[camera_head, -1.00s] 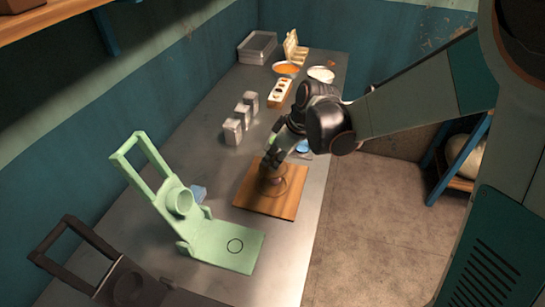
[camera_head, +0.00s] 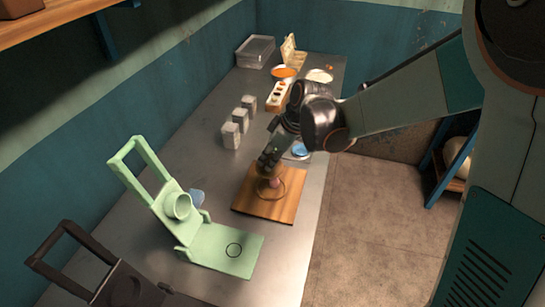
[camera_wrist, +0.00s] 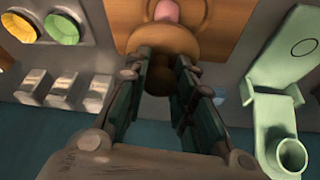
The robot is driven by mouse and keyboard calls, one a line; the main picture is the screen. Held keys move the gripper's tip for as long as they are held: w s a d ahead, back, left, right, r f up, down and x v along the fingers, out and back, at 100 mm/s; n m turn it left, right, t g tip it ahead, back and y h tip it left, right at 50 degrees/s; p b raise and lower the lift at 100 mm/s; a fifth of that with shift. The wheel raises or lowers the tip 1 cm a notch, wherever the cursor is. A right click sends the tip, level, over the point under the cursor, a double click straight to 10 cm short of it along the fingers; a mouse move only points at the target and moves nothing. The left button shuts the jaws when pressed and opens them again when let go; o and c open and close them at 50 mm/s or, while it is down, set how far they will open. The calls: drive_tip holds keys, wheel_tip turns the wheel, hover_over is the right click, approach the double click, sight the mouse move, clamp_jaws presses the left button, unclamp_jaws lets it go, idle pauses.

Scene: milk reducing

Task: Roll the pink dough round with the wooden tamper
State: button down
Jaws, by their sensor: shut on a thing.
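The pink dough (camera_wrist: 165,11) shows at the top of the wrist view, at the edge of the wooden tamper's round disc. In the head view a bit of the pink dough (camera_head: 275,182) shows by the tamper. The wooden tamper (camera_wrist: 162,42) has a wide round base and a knob handle. My gripper (camera_wrist: 163,72) is shut on its handle. In the head view my gripper (camera_head: 266,164) is over the wooden board (camera_head: 258,207), and the tamper (camera_head: 264,189) is at board level, partly hidden. I cannot tell whether the tamper touches the dough.
A green press (camera_head: 215,240) stands left of the board, with a dark press (camera_head: 125,285) nearer. Several grey blocks (camera_head: 240,121) stand behind. Bowls (camera_head: 284,72), a box (camera_head: 256,51) and an egg carton (camera_head: 289,50) are at the far end. A blue item (camera_head: 300,149) lies beyond the board.

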drive_tip(key=shift+s+a, duration=0.15)
drive_tip(key=shift+s, duration=0.1)
drive_tip(key=shift+s+r, duration=0.1)
drive_tip(key=shift+s, duration=0.15)
drive_tip(key=shift+s+d+r, duration=0.1)
drive_tip(key=shift+d, duration=0.4)
drive_tip(key=shift+w+d+r, duration=0.1)
drive_tip(key=shift+w, duration=0.35)
drive_tip(key=shift+w+a, duration=0.15)
drive_tip(key=shift+a, duration=0.05)
drive_tip(key=shift+a+r, duration=0.1)
drive_tip(key=shift+a, duration=0.15)
drive_tip(key=shift+s+a+r, duration=0.1)
drive_tip(key=shift+s+a, duration=0.05)
drive_tip(key=shift+s, duration=0.15)
drive_tip(key=shift+s+d, duration=0.2)
drive_tip(key=shift+s, duration=0.15)
drive_tip(key=shift+r, duration=0.1)
idle(0.4)
